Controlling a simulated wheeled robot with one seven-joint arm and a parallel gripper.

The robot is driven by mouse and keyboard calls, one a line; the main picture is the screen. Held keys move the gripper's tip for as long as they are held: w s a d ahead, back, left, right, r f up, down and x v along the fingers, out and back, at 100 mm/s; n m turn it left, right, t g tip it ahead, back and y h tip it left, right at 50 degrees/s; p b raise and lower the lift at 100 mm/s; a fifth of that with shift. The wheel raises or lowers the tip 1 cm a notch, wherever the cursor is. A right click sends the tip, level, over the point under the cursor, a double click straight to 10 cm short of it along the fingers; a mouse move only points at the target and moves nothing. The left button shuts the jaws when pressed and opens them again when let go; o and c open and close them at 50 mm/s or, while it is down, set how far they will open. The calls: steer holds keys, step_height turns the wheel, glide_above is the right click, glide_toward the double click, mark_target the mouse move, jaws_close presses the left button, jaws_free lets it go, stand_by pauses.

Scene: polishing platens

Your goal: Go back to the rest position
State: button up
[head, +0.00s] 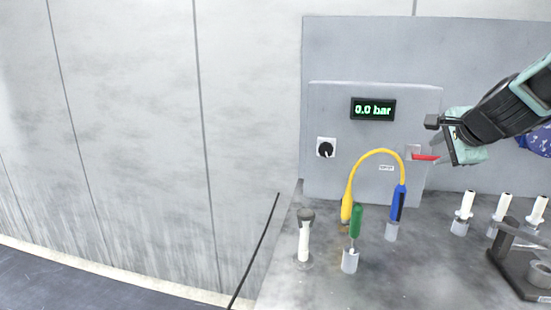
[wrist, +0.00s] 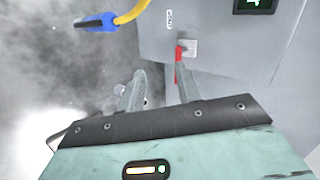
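My gripper (head: 440,138) is at the right in the head view, in front of the grey panel and close to the red lever (head: 424,157). In the wrist view my gripper (wrist: 160,80) has its two fingers apart with nothing between them. The red lever (wrist: 178,67) shows just beyond the right fingertip there; I cannot tell whether they touch. In the head view the lever lies about level, pointing right from its pale mount.
On the bench (head: 385,280) stand a yellow hose (head: 376,153) with a blue handle (head: 398,203), a green-handled tool (head: 355,222), a white tool (head: 304,238) and several white pegs at right. A black knob (head: 325,149) is on the panel. Open floor lies left.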

steer(key=s+a+f+n+g+y, duration=0.25)
steer(key=s+a+n, duration=0.35)
steer(key=a, duration=0.5)
steer(key=s+a+f+n+g+y, duration=0.2)
steer(key=s+a+f+n, duration=0.3)
steer(key=a, duration=0.5)
steer(key=s+a+f+n+g+h, duration=0.1)
steer(key=s+a+f+n+g, duration=0.1)
steer(key=s+n, duration=0.5)
steer(key=s+a+f+n+g+h+p, duration=0.1)
steer(key=s+n, duration=0.7)
steer(key=s, duration=0.8)
step_height(320, 180, down, 3)
steer(key=a+g+h, duration=0.1)
steer(key=a+g, duration=0.1)
steer(key=g, duration=0.1)
steer(key=shift+a, duration=0.35)
